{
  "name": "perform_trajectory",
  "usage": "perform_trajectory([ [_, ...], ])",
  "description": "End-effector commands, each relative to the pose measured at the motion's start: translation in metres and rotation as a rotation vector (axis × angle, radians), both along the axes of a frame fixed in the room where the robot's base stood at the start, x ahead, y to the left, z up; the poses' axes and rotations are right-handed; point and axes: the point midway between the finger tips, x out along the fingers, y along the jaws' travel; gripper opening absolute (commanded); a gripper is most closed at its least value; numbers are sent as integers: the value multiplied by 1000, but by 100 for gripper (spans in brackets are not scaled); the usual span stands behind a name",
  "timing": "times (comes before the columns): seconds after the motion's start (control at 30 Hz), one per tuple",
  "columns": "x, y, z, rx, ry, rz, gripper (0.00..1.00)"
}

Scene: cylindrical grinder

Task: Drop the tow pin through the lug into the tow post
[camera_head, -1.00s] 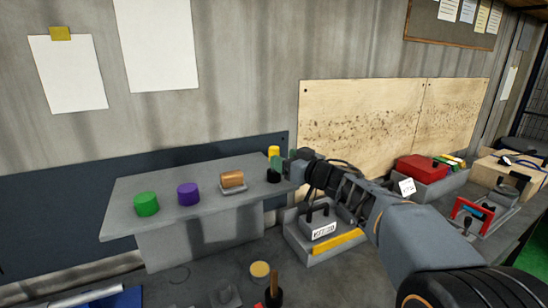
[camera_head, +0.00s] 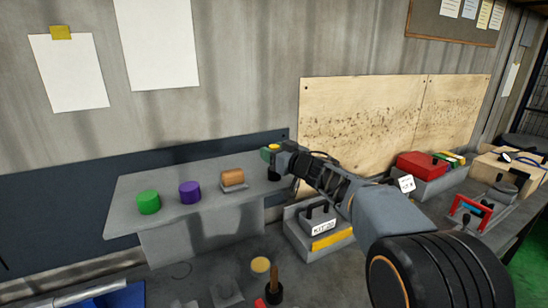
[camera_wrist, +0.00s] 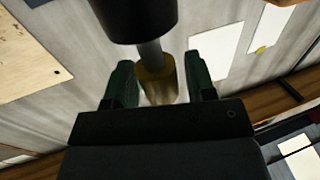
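A yellow-headed piece (camera_head: 273,147), which looks like the tow pin, stands over a black cylindrical holder (camera_head: 275,174) at the shelf's right end. In the wrist view, its yellow head (camera_wrist: 157,80) is joined to a grey shaft (camera_wrist: 151,50) running into the black holder (camera_wrist: 133,20). My gripper (camera_head: 269,153) is at the yellow head. Its two green fingers (camera_wrist: 160,65) stand either side of the head, with a gap at the right finger; the left finger is close to or against it. I cannot pick out the lug or the tow post with certainty.
The grey shelf (camera_head: 130,217) also bears a green cylinder (camera_head: 148,202), a purple cylinder (camera_head: 190,193) and a brown cylinder (camera_head: 233,179). Below stand a brown rod in a black base (camera_head: 274,294), a yellow disc (camera_head: 260,265) and a grey labelled box (camera_head: 300,240).

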Motion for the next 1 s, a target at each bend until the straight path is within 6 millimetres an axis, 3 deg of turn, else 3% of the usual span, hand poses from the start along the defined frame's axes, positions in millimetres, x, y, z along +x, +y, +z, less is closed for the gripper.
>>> perform_trajectory([
  [0.47,0,0,1,1,-1,0,5],
  [0.77,0,0,4,0,-1,1,5],
  [1.0,0,0,30,-1,-6,1,5],
])
